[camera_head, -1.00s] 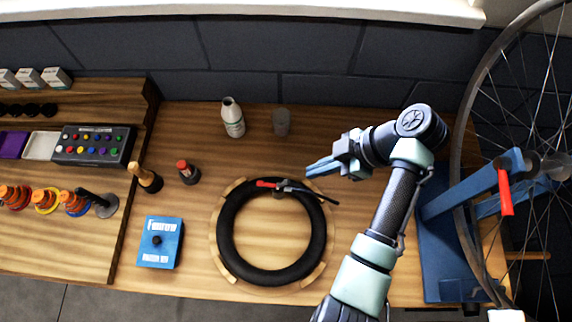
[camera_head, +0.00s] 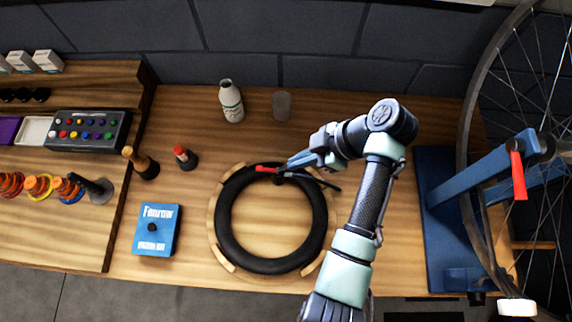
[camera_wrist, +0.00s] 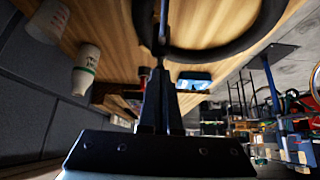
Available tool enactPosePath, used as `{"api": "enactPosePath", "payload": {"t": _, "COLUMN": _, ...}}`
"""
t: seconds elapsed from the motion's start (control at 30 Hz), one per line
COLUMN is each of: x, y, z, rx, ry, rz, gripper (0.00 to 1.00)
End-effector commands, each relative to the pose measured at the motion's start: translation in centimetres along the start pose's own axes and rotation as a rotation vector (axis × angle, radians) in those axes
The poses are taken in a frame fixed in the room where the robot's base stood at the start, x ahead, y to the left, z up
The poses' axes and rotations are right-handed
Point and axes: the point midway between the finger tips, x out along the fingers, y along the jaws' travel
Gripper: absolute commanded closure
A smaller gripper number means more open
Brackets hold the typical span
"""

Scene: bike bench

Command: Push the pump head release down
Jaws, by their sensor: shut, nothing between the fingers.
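The pump head with its red release lever (camera_head: 266,169) sits at the far edge of the black tyre (camera_head: 318,220), and a short black hose runs from it to the right. The lever lies roughly level across the rim. My gripper (camera_head: 291,163) is shut and empty, just right of the lever and close to the pump head. I cannot tell whether its tips touch it. In the wrist view the closed fingers (camera_wrist: 161,75) point at the tyre (camera_wrist: 225,50), and they hide most of the pump head.
A white bottle (camera_head: 231,101) and a grey cup (camera_head: 281,106) stand behind the tyre. A red-capped bottle (camera_head: 185,157), a wooden-handled tool (camera_head: 141,163) and a blue box (camera_head: 157,230) are to the left. A blue stand (camera_head: 445,215) with a wheel is on the right.

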Motion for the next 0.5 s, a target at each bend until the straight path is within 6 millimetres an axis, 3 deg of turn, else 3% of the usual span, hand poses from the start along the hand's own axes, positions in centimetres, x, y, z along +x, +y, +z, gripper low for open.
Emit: {"api": "enactPosePath", "payload": {"t": 0.5, "x": 0.70, "y": 0.00, "z": 0.05, "rx": 0.000, "ry": 0.000, "rz": 0.000, "gripper": 1.00}}
